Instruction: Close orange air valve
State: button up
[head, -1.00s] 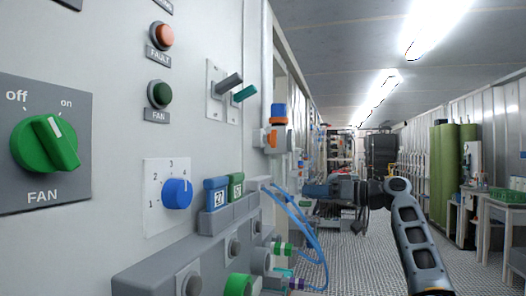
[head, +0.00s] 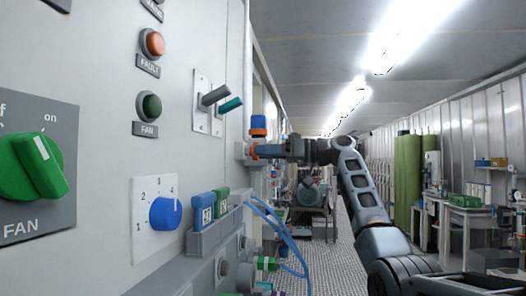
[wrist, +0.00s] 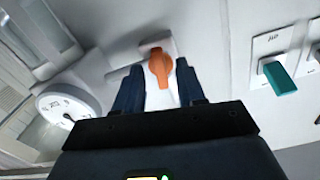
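The orange air valve handle (wrist: 160,68) sits on a pale mount on the wall in the wrist view. It appears between the tips of my two blue fingers, with a visible gap on each side. My gripper (wrist: 160,66) is open. In the head view, my gripper (head: 262,151) points left at the wall, right at the valve. The orange handle there is mostly hidden by the gripper. A blue cap with an orange band (head: 259,125) stands just above it. Whether a finger touches the handle I cannot tell.
A teal lever (wrist: 279,78) and a round gauge (wrist: 68,108) flank the valve. The near panel holds a green fan knob (head: 32,165), a blue selector knob (head: 165,213) and two levers (head: 215,97). Blue hoses (head: 285,235) hang below. The aisle floor on the right is open.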

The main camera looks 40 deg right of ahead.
jog(key=shift+w+a, duration=0.3)
jog(key=shift+w, duration=0.1)
jog(key=shift+c, duration=0.2)
jog(key=c, duration=0.6)
jog(key=shift+c, duration=0.2)
jog(key=shift+r+p, duration=0.1)
jog(key=shift+p, duration=0.2)
jog(key=shift+s+m+p, duration=0.15)
jog(key=shift+m+p, duration=5.45)
jog(key=shift+m, duration=2.3)
